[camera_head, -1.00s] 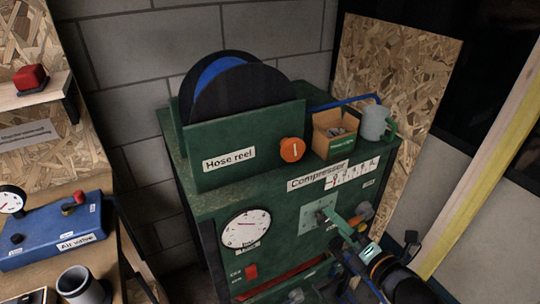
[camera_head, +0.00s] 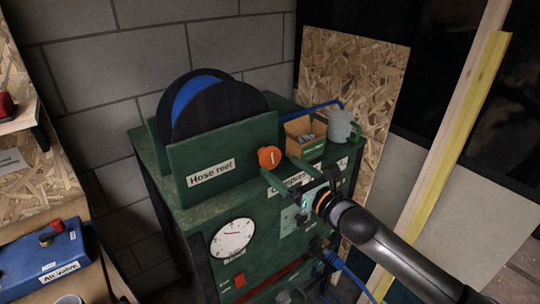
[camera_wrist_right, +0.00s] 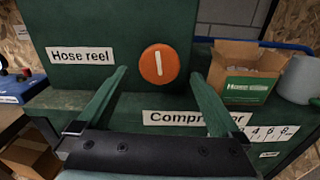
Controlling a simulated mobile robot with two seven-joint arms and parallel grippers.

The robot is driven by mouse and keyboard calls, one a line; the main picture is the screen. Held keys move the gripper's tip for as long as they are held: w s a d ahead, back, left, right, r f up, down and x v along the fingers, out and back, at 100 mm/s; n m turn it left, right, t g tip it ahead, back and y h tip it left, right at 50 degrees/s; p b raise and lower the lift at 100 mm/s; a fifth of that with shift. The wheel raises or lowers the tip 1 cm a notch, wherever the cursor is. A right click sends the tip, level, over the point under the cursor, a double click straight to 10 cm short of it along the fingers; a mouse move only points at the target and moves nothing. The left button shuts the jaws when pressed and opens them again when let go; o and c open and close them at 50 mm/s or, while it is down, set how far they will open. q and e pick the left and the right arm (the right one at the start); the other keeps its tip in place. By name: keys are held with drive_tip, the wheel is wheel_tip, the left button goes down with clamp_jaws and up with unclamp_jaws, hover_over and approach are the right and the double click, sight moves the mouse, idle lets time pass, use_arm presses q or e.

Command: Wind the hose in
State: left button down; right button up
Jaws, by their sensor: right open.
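The hose reel (camera_head: 222,112) stands on the green compressor cabinet, with dark discs and blue hose (camera_head: 190,92) between them. On its green front panel is an orange round knob (camera_head: 269,157) with a white upright mark; the knob also shows in the right wrist view (camera_wrist_right: 159,64). My right gripper (camera_head: 277,167) is open and empty in front of the panel, its fingers pointing at the knob. In the wrist view its fingertips (camera_wrist_right: 158,74) lie either side of the knob, apparently short of it. My left gripper is out of view.
A cardboard box (camera_head: 304,138) and a grey-green mug (camera_head: 341,126) stand right of the reel. A blue hose (camera_head: 328,104) runs behind them. A dial (camera_head: 232,238) is on the cabinet front. A blue air valve box (camera_head: 45,262) sits on the left bench.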

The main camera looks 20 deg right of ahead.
sight(273, 160)
drive_tip(key=shift+p+x, duration=0.35)
drive_tip(key=shift+x, duration=2.45)
drive_tip(key=c, duration=1.3)
